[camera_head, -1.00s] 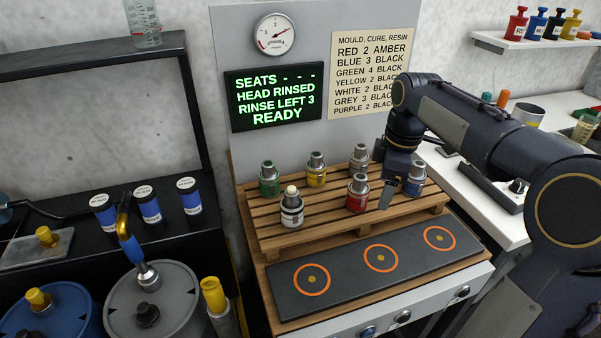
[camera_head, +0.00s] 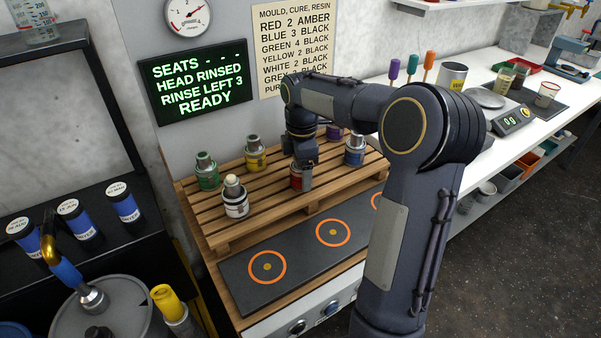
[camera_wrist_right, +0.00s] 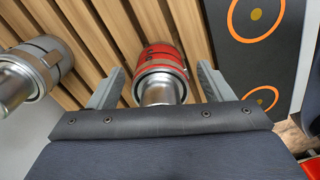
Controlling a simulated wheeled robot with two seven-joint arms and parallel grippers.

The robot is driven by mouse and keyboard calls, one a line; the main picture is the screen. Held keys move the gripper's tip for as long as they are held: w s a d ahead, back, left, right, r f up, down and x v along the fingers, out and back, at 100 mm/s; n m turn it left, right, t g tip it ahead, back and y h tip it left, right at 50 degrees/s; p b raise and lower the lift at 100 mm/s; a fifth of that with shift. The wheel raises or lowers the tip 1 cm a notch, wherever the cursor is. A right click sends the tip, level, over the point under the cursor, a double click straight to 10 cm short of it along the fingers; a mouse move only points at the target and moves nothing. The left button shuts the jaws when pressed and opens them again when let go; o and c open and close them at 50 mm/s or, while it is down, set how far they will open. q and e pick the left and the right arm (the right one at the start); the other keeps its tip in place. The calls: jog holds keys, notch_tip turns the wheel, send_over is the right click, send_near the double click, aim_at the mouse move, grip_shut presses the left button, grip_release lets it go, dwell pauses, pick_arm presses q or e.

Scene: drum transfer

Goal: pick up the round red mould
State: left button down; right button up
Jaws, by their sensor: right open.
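The round red mould (camera_head: 295,182) stands upright on the wooden slatted rack, with a metal neck on top. My right gripper (camera_head: 305,172) is over it from above and hides part of it. In the right wrist view the red mould (camera_wrist_right: 160,58) sits between the two open fingers of my right gripper (camera_wrist_right: 160,72), with gaps showing on both sides. The fingers do not appear to grip it. My left gripper is not in view.
On the rack (camera_head: 218,240) also stand a white mould (camera_head: 236,203), a green one (camera_head: 207,177), a yellow one (camera_head: 256,159) and a blue one (camera_head: 354,155). A grey-collared mould (camera_wrist_right: 42,60) is close by in the right wrist view. A dark plate (camera_head: 300,252) with orange rings lies in front.

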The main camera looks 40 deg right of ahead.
jog(key=c, duration=1.3)
jog(key=shift+r, duration=0.1)
